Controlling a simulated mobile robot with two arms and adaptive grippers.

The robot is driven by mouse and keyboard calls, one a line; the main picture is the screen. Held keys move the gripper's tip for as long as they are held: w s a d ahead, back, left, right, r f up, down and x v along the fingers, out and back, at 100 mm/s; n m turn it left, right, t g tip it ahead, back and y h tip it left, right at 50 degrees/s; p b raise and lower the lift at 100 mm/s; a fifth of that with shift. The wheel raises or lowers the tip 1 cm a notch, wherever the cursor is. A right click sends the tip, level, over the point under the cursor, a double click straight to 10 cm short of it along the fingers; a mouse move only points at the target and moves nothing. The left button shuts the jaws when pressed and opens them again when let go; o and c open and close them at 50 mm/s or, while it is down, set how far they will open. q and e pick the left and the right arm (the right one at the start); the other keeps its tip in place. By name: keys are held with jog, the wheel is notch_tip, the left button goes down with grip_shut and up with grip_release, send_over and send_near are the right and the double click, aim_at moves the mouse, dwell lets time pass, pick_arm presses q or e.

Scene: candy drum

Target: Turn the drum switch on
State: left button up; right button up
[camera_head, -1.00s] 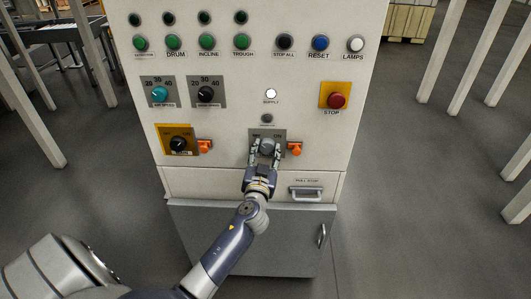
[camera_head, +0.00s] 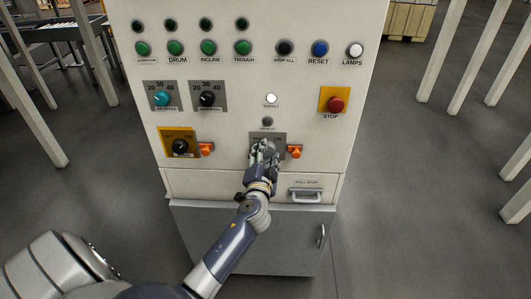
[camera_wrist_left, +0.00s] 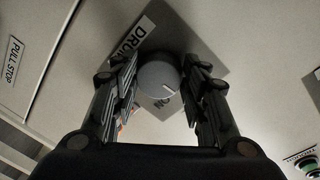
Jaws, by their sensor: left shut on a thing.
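The drum switch is a round grey knob (camera_wrist_left: 158,76) on a grey plate (camera_wrist_left: 205,62) with "DRUM" and "ON" lettering, on the front of the white control cabinet (camera_head: 225,178). In the left wrist view its white pointer mark lies on the side near the "ON" lettering. My left gripper (camera_head: 264,150) is shut on the knob, with one finger on each side of it. In the head view the fingers hide most of the knob and part of its plate. My right gripper is in no view.
An orange latch (camera_head: 294,152) sits just right of the switch. Another knob on a yellow plate (camera_head: 165,133) is to the left. A red stop button (camera_head: 336,105) is up to the right. A drawer handle (camera_head: 305,195) sticks out below.

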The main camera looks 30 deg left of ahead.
pick_arm(q)
jog(key=m, duration=0.1)
jog(key=m+p, duration=0.1)
jog(key=m, duration=0.1)
jog(key=m+p, duration=0.1)
jog(key=m, duration=0.1)
jog(key=shift+r+g, duration=0.25)
jog(key=shift+g, duration=0.05)
jog(key=m+y+p, duration=0.1)
jog(key=m, duration=0.2)
jog(key=shift+m, duration=0.7)
jog(key=o, duration=1.1)
jog(key=shift+w, duration=0.1)
jog(key=shift+c, duration=0.2)
jog(key=shift+d, duration=0.1)
jog(key=v, duration=1.2)
jog(key=shift+r, duration=0.15)
